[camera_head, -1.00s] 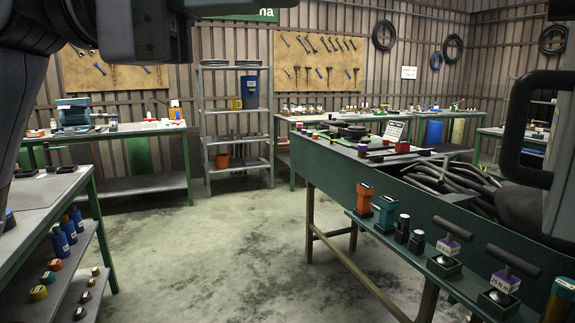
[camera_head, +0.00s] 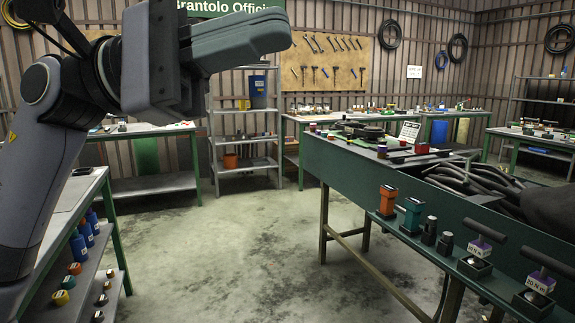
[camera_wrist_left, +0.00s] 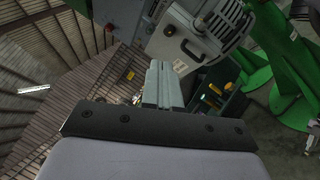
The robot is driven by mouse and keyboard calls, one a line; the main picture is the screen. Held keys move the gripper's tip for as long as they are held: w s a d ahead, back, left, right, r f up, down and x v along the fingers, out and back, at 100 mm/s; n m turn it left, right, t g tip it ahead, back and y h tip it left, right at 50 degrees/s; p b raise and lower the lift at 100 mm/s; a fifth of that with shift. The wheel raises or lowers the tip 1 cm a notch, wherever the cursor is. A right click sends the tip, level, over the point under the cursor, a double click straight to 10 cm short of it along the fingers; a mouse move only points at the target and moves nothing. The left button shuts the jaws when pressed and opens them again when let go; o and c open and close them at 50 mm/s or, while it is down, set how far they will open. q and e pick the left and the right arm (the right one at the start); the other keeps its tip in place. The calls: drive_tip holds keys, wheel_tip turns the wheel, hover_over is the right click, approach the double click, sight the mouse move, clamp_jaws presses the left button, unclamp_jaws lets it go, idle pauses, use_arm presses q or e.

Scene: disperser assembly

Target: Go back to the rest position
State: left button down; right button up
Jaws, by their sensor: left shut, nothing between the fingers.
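My left gripper (camera_head: 284,30) is raised at the upper left of the head view, pointing right, with its fingers together and nothing between them. It also shows in the left wrist view (camera_wrist_left: 161,70), where the two fingers meet in the middle. It hangs in free air, apart from the benches. My left arm comes in from the left edge. My right gripper is not in these views.
A green workbench (camera_head: 345,177) with cables and tools stands at the right, its lower shelf holding several torque tools. A bench (camera_head: 83,190) with bottles is at the lower left. The concrete floor (camera_head: 235,250) between is clear. A metal shelf (camera_head: 243,170) stands behind.

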use_arm(q)
drive_tip(key=w+a+f+n+t+h+p, duration=0.1)
drive_tip(key=w+a+f+n+t+h, duration=0.35)
drive_tip(key=n, duration=0.65)
drive_tip(key=w+a+f+n+t+h+p, duration=0.1)
drive_tip(key=w+f+n+t+p, duration=0.1)
drive_tip(key=w+f+n+t, duration=0.75)
drive_tip(key=a+f+n+t+y+p, duration=0.1)
drive_tip(key=a+f+n+t+y, duration=0.35)
drive_tip(key=n, duration=0.95)
drive_tip(key=a+f+n+t+y+p, duration=0.1)
drive_tip(key=a+f+n+t+y, duration=0.1)
drive_tip(key=f+n+t+y, duration=0.7)
drive_tip(key=s+a+f+n+g+y+p, duration=0.15)
drive_tip(key=s+f+n+g+y, duration=0.25)
drive_tip(key=f+n, duration=0.5)
drive_tip(key=s+a+f+n+g+y+p, duration=0.15)
drive_tip(key=s+f+n+g+y, duration=0.25)
drive_tip(key=f+n, duration=0.5)
drive_tip(key=s+a+f+n+g+y, duration=0.2)
drive_tip(key=s+f+n+g, duration=0.3)
drive_tip(key=s+f, duration=0.9)
drive_tip(key=shift+a+f+g, duration=0.2)
drive_tip(key=shift+a+g, duration=0.2)
drive_tip(key=shift+g, duration=0.05)
drive_tip(key=shift+d, duration=0.1)
